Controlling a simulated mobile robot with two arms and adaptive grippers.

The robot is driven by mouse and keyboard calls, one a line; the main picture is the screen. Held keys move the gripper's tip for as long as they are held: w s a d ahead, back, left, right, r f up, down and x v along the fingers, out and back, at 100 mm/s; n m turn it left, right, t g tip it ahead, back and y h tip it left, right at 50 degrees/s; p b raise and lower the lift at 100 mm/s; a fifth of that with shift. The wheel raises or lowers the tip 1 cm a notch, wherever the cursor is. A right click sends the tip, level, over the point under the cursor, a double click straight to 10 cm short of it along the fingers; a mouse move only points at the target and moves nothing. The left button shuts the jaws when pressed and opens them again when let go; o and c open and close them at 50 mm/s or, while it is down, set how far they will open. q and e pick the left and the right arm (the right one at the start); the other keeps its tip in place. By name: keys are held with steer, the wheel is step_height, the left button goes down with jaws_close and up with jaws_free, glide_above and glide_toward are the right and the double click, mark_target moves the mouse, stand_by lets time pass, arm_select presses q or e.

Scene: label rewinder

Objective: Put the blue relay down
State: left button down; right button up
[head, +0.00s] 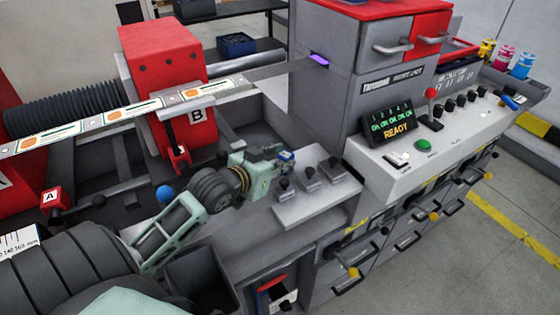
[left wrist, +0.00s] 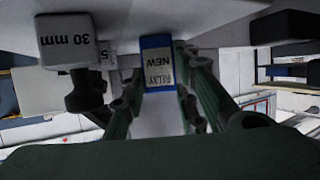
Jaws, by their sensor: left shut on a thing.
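The blue relay (left wrist: 157,62) has a pale label reading "RELAY NEW" in the left wrist view. My left gripper (left wrist: 155,85) is shut on it, with one green finger on each side. In the head view, my left gripper (head: 268,160) reaches in from the left, and the relay (head: 287,156) shows as a small blue piece at its fingertips. I cannot tell whether the relay touches the surface there. My right gripper is not in view.
A red unit marked B (head: 165,60) and a label strip (head: 120,113) stand left. The control panel with a "READY" display (head: 388,120) is at right. A blue ball knob (head: 165,194) is near my arm.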

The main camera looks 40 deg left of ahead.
arm_select(q)
steer(key=shift+f, duration=0.15)
steer(key=c, duration=1.4)
jaws_free()
